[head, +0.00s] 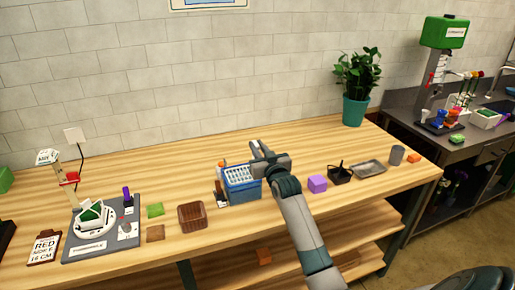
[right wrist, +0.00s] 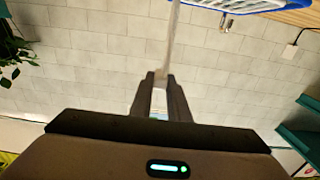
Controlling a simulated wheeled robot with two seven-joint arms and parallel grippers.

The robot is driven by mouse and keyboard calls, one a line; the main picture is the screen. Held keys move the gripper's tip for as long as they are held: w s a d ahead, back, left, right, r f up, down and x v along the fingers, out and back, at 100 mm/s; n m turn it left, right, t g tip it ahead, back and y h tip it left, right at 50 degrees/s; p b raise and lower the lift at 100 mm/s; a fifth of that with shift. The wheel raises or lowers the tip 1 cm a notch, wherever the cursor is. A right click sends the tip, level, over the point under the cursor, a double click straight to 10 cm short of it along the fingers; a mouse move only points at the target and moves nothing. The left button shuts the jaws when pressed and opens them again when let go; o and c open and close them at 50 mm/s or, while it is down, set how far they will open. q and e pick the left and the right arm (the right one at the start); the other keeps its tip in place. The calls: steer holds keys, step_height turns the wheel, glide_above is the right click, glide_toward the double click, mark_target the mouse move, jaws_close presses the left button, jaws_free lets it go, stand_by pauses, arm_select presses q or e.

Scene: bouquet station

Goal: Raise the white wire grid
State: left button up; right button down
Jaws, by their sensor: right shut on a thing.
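The white wire grid (head: 240,173) lies level in the top of a blue box (head: 246,192) on the wooden bench. In the right wrist view the grid (right wrist: 262,4) shows at the top edge, with a blue rim beside it. My right gripper (head: 262,153) is above the box. Its fingers (right wrist: 161,92) are shut on a thin pale bar (right wrist: 175,40) that runs up toward the grid. I cannot tell where the bar joins it. My left gripper is out of view.
A potted plant (head: 356,85) stands at the back. The bench behind the box is clear.

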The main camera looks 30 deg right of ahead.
steer(key=c, duration=1.8)
jaws_free()
steer(key=shift+r, duration=0.45)
steer(key=shift+o, duration=0.6)
steer(key=shift+f, duration=0.1)
steer(key=shift+f, duration=0.15)
steer(key=b+v, duration=0.5)
steer(key=v, duration=1.2)
steer(key=shift+s+a, duration=0.15)
steer(key=shift+s, duration=0.05)
